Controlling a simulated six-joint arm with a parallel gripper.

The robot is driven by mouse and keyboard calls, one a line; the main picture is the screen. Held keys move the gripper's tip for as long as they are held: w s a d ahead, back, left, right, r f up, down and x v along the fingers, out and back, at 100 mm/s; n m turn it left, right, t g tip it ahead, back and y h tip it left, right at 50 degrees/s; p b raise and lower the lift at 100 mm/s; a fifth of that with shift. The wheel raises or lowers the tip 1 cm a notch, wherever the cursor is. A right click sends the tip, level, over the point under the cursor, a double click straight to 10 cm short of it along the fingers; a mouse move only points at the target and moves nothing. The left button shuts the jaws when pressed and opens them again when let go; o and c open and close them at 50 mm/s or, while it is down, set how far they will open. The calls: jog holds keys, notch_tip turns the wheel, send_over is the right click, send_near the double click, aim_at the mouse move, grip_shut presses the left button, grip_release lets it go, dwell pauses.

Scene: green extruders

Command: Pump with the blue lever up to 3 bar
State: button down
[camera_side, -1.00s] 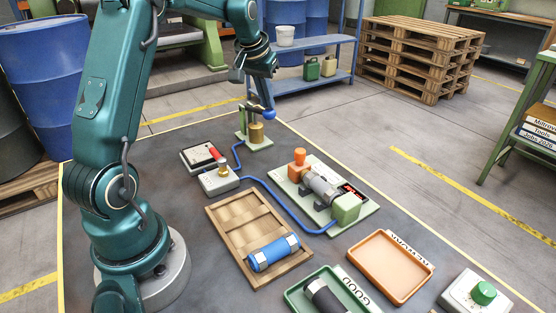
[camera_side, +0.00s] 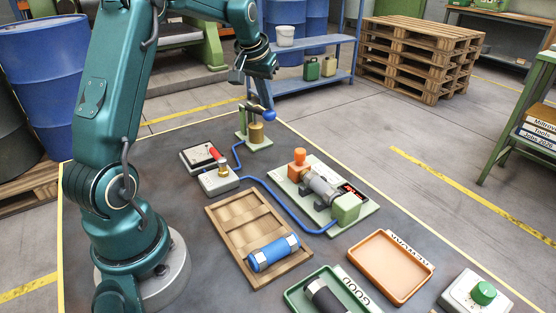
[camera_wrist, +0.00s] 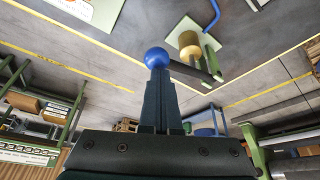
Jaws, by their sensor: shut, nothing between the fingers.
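The pump has a brass cylinder (camera_side: 256,133) and a dark lever ending in a blue ball knob (camera_side: 269,115), on a pale green plate (camera_side: 262,145). In the wrist view, the blue knob (camera_wrist: 156,57) sits directly at my fingertips and the brass cylinder (camera_wrist: 189,43) is beyond it to the right. My gripper (camera_wrist: 161,73) is shut, with its fingertips against or just behind the knob; exact contact cannot be told. In the side view, my gripper (camera_side: 264,98) is above the knob. A small red display (camera_side: 353,191) by the test fixture is too small to read.
A blue hose (camera_side: 290,208) runs from a valve box (camera_side: 217,181) to the fixture (camera_side: 322,188). A wooden tray (camera_side: 232,217) holds a blue cylinder (camera_side: 273,252). A green tray (camera_side: 296,292), an orange tray (camera_side: 391,267) and a green-knob box (camera_side: 476,297) stand in front.

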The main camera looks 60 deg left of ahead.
aim_at(266, 111)
jog(key=shift+r, duration=0.5)
jog(key=shift+f, duration=0.1)
notch_tip(266, 111, down, 5)
jog(key=shift+r, duration=2.6)
dwell(0.5)
jog(key=shift+r, duration=2.55)
